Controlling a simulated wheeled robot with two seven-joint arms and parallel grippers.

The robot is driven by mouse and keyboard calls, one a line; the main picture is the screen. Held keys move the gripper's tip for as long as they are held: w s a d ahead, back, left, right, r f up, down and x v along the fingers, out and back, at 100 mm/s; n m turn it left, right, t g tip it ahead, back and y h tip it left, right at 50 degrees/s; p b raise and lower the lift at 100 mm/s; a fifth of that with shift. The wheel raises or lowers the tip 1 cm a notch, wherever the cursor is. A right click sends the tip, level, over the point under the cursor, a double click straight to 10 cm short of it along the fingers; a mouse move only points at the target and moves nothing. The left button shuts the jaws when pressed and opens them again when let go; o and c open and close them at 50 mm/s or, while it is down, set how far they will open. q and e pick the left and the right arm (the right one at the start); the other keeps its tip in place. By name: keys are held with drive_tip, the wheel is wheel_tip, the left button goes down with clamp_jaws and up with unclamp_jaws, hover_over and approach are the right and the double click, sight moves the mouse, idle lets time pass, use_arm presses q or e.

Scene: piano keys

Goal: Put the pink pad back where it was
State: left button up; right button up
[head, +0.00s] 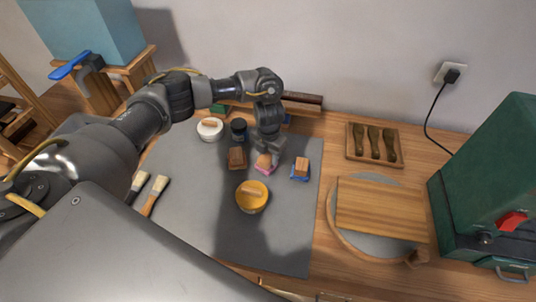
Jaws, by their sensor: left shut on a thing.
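The pink pad (264,169) with a wooden grip block on top is at the right-middle part of the grey mat (195,213). My left gripper (267,158) points down over it and is shut on its wooden block. I cannot tell whether the pad touches the mat or is just above it. A blue pad (300,170) with a similar block lies to its right. A brown block (237,158) lies to its left. My right gripper is not in view.
A yellow bowl (251,198) is just in front of the pink pad. A white bowl (210,129) and a dark jar (239,129) stand behind left. Two brushes (155,193) lie at left. A wooden board (382,208) is at right. The mat's front part is clear.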

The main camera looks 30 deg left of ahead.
sight(268, 154)
use_arm(q)
drive_tip(key=shift+f+b, duration=0.25)
drive_tip(key=shift+b, duration=0.05)
drive_tip(key=o, duration=0.9)
drive_tip(key=shift+r, duration=0.1)
drive_tip(key=shift+o, duration=0.2)
drive_tip(key=shift+r, duration=0.15)
drive_tip(key=shift+r+p, duration=0.25)
drive_tip(key=shift+p, duration=0.1)
wheel_tip(268, 154, up, 12)
drive_tip(key=shift+f, duration=0.2)
